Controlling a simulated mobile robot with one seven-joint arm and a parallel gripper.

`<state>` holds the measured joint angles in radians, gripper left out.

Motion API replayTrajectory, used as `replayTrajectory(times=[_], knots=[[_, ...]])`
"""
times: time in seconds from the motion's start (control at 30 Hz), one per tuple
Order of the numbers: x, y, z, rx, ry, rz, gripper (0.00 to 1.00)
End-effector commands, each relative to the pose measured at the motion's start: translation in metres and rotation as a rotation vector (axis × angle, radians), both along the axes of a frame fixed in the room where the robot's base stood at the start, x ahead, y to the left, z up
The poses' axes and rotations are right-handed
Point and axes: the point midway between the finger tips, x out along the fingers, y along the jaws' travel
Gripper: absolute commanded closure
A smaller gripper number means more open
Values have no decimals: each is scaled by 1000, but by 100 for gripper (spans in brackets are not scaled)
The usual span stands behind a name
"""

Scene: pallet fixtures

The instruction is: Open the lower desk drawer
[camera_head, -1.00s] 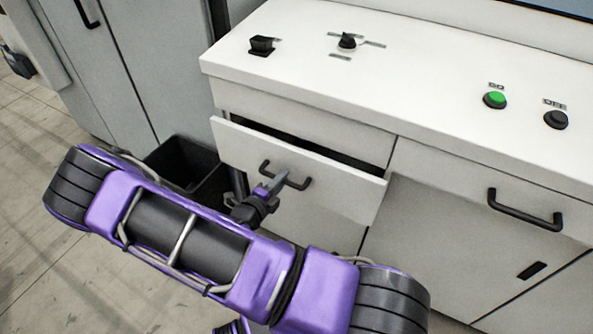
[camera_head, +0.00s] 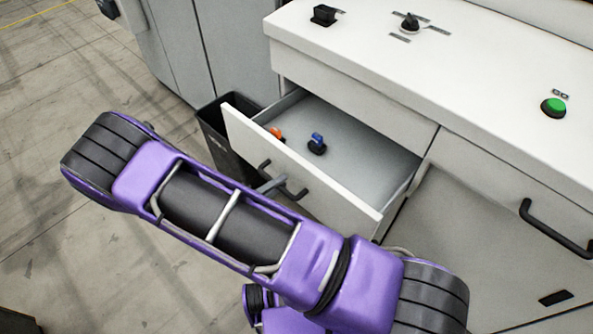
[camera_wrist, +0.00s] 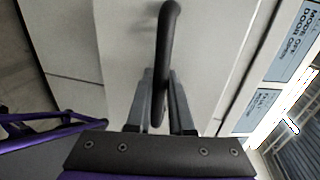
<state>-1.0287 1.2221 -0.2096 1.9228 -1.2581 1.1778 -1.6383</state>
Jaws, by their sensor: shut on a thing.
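The lower desk drawer (camera_head: 310,180) stands pulled well out of the white desk in the head view. Its interior shows a blue-and-black item (camera_head: 317,144) and an orange item (camera_head: 277,133) near the front panel. The dark bar handle (camera_head: 296,194) is on the drawer front. In the wrist view, my gripper (camera_wrist: 160,100) is shut on the handle (camera_wrist: 167,50), with one finger on each side of the bar. In the head view, my arm hides most of the gripper; only a grey finger (camera_head: 273,184) shows at the handle.
A dark bin (camera_head: 215,135) stands left of the drawer, close to its front. The desk top (camera_head: 370,45) carries a black switch, a knob and a green button (camera_head: 553,108). Another drawer with a handle (camera_head: 553,228) is at right. Open floor (camera_head: 60,200) lies to the left.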

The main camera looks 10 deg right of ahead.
Motion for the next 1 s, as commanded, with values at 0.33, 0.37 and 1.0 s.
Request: replayTrajectory(times=[0.33,0.37,1.0], knots=[[-28,37,0,2,-1,0,100],[-30,38,0,1,-2,0,100],[-33,43,0,1,-2,0,55]])
